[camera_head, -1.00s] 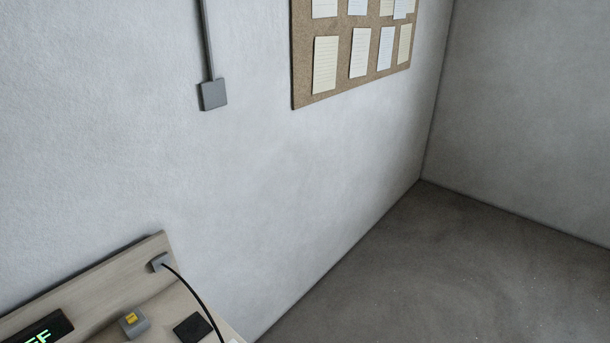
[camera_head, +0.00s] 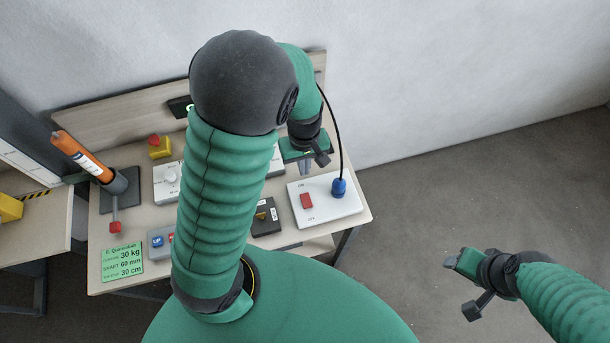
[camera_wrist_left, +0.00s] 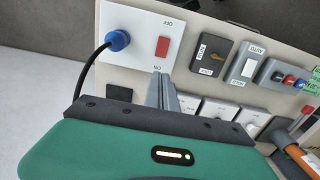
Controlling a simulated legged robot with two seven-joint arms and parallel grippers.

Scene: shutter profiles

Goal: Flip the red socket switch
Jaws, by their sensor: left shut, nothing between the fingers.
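The red socket switch (camera_head: 306,201) sits on a white panel (camera_head: 338,207) at the right end of the bench, between ON and OFF marks. It also shows in the left wrist view (camera_wrist_left: 162,46); which way it is tilted I cannot tell. A blue plug (camera_head: 339,187) with a black cable is in the same panel. My left gripper (camera_head: 305,168) is shut and empty, above the bench behind the switch panel, on its ON side. In the left wrist view its fingers (camera_wrist_left: 163,90) point toward the switch, apart from it. My right gripper (camera_head: 456,262) hangs over the floor; its fingers are unclear.
Other controls on the bench include a dark key-switch box (camera_head: 265,218), a yellow box with a red button (camera_head: 159,147) and a green sign (camera_head: 123,259). An orange cylinder (camera_head: 82,155) leans at the left. The black cable rises behind the switch panel. Floor is clear at right.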

